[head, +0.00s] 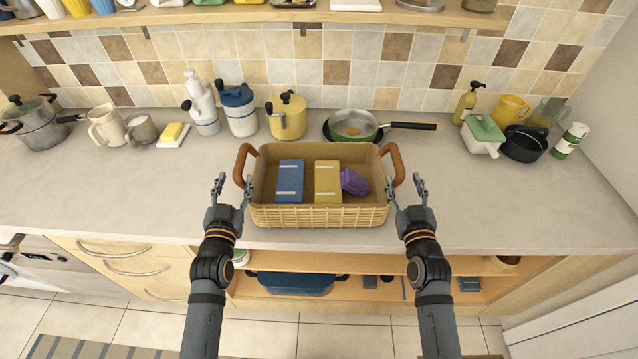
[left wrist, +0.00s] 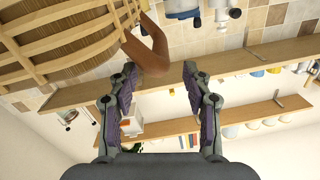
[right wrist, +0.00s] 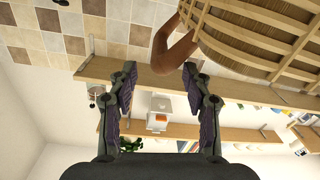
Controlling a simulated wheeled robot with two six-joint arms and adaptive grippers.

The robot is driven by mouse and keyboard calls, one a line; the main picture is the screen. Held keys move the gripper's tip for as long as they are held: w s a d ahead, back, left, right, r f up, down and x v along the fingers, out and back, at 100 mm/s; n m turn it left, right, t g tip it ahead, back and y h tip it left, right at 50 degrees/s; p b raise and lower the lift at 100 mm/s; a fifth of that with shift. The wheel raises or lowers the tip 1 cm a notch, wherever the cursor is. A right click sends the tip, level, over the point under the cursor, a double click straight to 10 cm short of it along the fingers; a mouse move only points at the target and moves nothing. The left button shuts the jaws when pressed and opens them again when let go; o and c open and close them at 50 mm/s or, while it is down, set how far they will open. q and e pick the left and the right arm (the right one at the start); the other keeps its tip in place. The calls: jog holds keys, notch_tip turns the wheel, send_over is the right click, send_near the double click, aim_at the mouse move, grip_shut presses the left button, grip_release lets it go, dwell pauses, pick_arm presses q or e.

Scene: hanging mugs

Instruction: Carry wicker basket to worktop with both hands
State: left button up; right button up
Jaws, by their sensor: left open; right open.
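The wicker basket (head: 318,216) sits at the front of the worktop (head: 520,205), near its edge. It holds a blue box (head: 289,182), a yellow box (head: 327,182) and a purple item (head: 354,182). Its brown handles stand up at the left (head: 242,162) and right (head: 397,162) ends. My left gripper (head: 231,184) is open and empty at the basket's left end. In the left wrist view the left handle (left wrist: 147,50) shows beyond the fingers. My right gripper (head: 405,186) is open at the right end. In the right wrist view the right handle (right wrist: 170,50) shows beyond the fingertips.
Behind the basket stand a yellow pot (head: 288,118) and a frying pan (head: 355,126). Mugs (head: 107,126) and a steel pot (head: 32,122) stand at the left; a black pot (head: 524,143) and a white-green dish (head: 483,137) at the right. Worktop beside the basket is clear.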

aim_at(240, 158)
pick_arm(q)
jog(key=w, duration=0.7)
pick_arm(e)
jog(key=w, duration=0.7)
pick_arm(q)
jog(key=shift+w, duration=0.6)
pick_arm(e)
jog(key=shift+w, duration=0.55)
pick_arm(q)
jog(key=shift+s, duration=0.1)
pick_arm(e)
jog(key=shift+s, duration=0.1)
pick_arm(q)
jog(key=shift+c, duration=1)
pick_arm(e)
jog(key=shift+c, duration=1)
pick_arm(q)
grip_shut()
pick_arm(e)
grip_shut()
pick_arm(q)
jog(key=shift+r, duration=0.1)
pick_arm(e)
jog(key=shift+r, duration=0.1)
